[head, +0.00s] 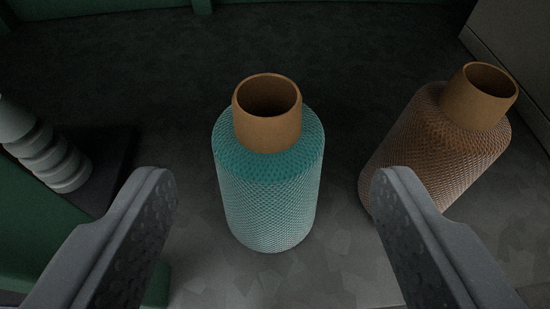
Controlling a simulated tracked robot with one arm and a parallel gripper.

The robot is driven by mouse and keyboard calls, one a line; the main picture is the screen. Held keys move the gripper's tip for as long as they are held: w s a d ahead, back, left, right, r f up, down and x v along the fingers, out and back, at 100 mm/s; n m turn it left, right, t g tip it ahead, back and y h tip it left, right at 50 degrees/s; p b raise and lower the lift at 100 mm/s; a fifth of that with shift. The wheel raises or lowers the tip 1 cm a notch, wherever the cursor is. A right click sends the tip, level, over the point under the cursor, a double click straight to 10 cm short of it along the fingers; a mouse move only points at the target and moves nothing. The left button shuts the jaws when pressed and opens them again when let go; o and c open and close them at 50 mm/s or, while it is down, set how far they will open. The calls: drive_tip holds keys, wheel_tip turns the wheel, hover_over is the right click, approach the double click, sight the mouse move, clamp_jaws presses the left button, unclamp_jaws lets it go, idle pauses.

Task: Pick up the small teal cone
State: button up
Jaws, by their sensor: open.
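A small teal cone (268,196) of wound yarn stands upright on the grey floor in the middle of the head view. An orange-brown hollow tube sticks out of its top. My gripper (272,192) is open, with one grey finger to the left of the teal cone and one to the right. Both fingers are in the foreground, and I see a gap between each of them and the cone. The jaws hold nothing.
A brown cone (432,145) with a similar tube stands at the right, partly behind my right finger. A grey ribbed post (45,150) and a green surface (40,235) are at the left. A pale panel (515,50) is at the upper right. The floor behind the teal cone is clear.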

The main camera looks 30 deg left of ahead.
sight(267, 113)
drive_tip(key=b+x, duration=0.1)
drive_tip(key=x, duration=0.5)
drive_tip(key=b+x, duration=0.1)
drive_tip(key=x, duration=0.2)
drive_tip(key=shift+w+a+r+b, duration=0.15)
drive_tip(key=shift+w+a+b, duration=0.2)
drive_tip(key=shift+a, duration=0.1)
drive_tip(key=shift+s, duration=0.1)
clamp_jaws()
